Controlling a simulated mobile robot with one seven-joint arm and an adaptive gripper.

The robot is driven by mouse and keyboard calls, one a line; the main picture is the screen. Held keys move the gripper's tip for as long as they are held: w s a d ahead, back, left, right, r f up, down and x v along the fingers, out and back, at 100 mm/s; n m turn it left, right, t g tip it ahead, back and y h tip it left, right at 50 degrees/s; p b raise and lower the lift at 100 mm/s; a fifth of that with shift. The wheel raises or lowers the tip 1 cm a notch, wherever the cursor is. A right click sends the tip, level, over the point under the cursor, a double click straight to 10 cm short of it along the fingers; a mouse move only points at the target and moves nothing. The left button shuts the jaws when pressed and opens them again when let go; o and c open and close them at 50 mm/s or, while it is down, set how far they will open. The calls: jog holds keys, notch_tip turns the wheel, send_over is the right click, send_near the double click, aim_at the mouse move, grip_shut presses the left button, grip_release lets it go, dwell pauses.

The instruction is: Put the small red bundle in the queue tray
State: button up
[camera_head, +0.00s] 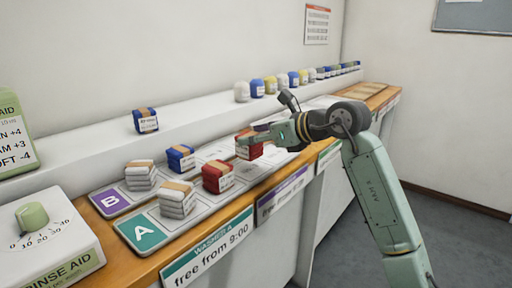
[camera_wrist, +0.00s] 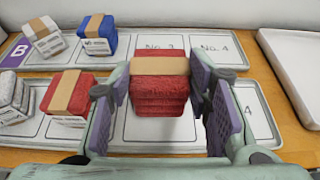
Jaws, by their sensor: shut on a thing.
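A red bundle with a tan band (camera_wrist: 160,88) sits between the fingers of my gripper (camera_wrist: 162,100), which is shut on it. In the head view the held red bundle (camera_head: 247,150) is at the fingertips of my gripper (camera_head: 256,142), over the far part of the slotted boards; any gap beneath it is hard to judge. Another red bundle (camera_head: 217,178) sits on the board marked A (camera_head: 142,236), and it also shows in the wrist view (camera_wrist: 70,96). A plain white tray (camera_wrist: 303,62) lies at the right in the wrist view; no queue label is readable on it.
The board marked B (camera_head: 106,201) lies behind board A, with a white bundle (camera_head: 140,177) and a blue bundle (camera_head: 181,158). Another white bundle (camera_head: 177,200) is on A. A blue bundle (camera_head: 145,121) stands on the back ledge. Slots No. 3 and No. 4 of B look empty.

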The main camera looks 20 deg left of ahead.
aim_at(258, 149)
jog(key=shift+f, duration=1.75)
jog(key=shift+f, duration=0.2)
jog(key=o, duration=1.2)
jog(key=shift+c, duration=0.2)
jog(key=shift+r, duration=0.1)
jog(key=shift+r, duration=0.15)
jog(key=b+v, duration=0.1)
jog(key=v, duration=1.1)
